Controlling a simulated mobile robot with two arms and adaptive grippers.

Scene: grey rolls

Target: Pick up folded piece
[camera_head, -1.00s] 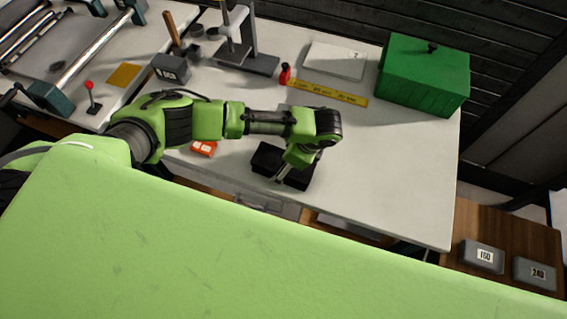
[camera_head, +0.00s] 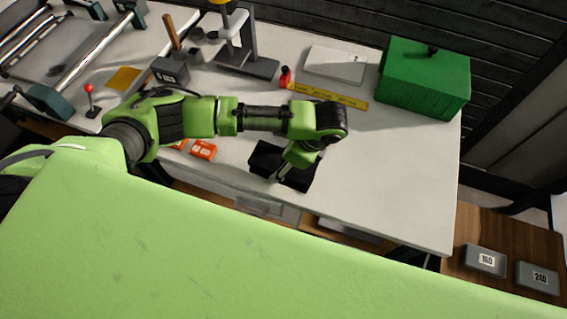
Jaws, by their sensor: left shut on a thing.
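My left gripper (camera_head: 284,171) comes in from the left over the table and points down at a black block-like thing (camera_head: 264,158) near the table's front edge. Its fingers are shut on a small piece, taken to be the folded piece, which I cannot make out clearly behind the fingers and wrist. I cannot tell whether the piece touches the black thing. My right gripper is not in view.
The white table (camera_head: 400,190) is clear to the right. A green toolbox (camera_head: 424,85), yellow ruler (camera_head: 330,97), white plate (camera_head: 335,64) and press stand (camera_head: 248,64) are behind. Orange boxes (camera_head: 203,149) lie left.

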